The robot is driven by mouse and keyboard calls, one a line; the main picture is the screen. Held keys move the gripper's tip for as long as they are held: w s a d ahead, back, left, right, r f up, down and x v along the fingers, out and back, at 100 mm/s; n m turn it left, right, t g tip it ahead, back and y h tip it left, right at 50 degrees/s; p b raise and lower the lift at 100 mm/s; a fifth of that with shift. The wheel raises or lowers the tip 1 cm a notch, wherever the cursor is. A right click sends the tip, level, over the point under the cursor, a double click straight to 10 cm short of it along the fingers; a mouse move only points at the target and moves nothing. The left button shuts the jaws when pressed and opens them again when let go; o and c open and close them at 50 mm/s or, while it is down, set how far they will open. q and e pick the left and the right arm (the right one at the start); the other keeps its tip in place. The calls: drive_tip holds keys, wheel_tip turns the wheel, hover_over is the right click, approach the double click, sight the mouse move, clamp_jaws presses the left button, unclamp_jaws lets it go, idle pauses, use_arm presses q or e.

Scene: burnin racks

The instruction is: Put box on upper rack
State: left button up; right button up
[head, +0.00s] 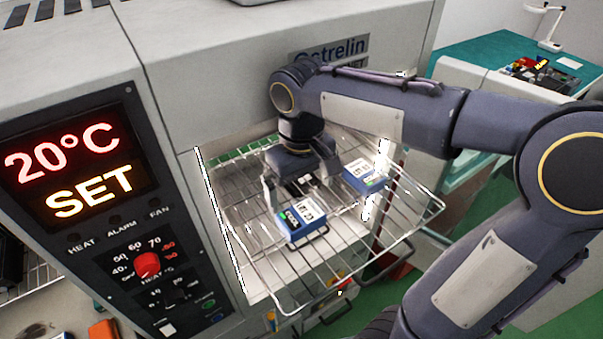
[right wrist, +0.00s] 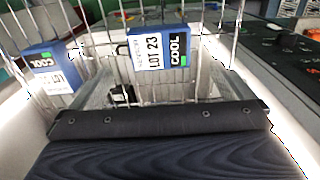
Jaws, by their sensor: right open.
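A blue and white box (head: 303,221) rests on the pulled-out wire upper rack (head: 334,273) in the head view. In the right wrist view this box (right wrist: 158,50) shows its "LOT 23" and "COOL" labels. A second, similar box (head: 365,176) sits on the rack farther right; it also shows at the left of the right wrist view (right wrist: 50,72). My right gripper (head: 300,186) is open over the rack, right behind the first box. Its fingers are apart, and I cannot tell whether they touch the box. My left gripper is not in view.
The oven's control panel (head: 120,200) reads 20°C and SET, left of the lit opening. A green bench (head: 490,50) with small parts and a lamp stands at the back right. Green floor (head: 365,315) shows below the rack.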

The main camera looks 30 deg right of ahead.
drive_tip(key=s+f+m+t+y, duration=0.1)
drive_tip(key=s+t, duration=0.1)
drive_tip(key=s, duration=0.2)
drive_tip(key=s+f+t+y, duration=0.1)
drive_tip(key=s+f, duration=0.1)
drive_tip(key=s, duration=0.2)
drive_tip(key=s+a+f+m+t+y, duration=0.1)
drive_tip(key=s+t, duration=0.1)
drive_tip(key=s, duration=0.2)
drive_tip(key=shift+s+f+m+t+y, duration=0.25)
drive_tip(key=shift+f+m+t+y, duration=0.05)
drive_tip(key=shift+f+y, duration=0.1)
idle(0.7)
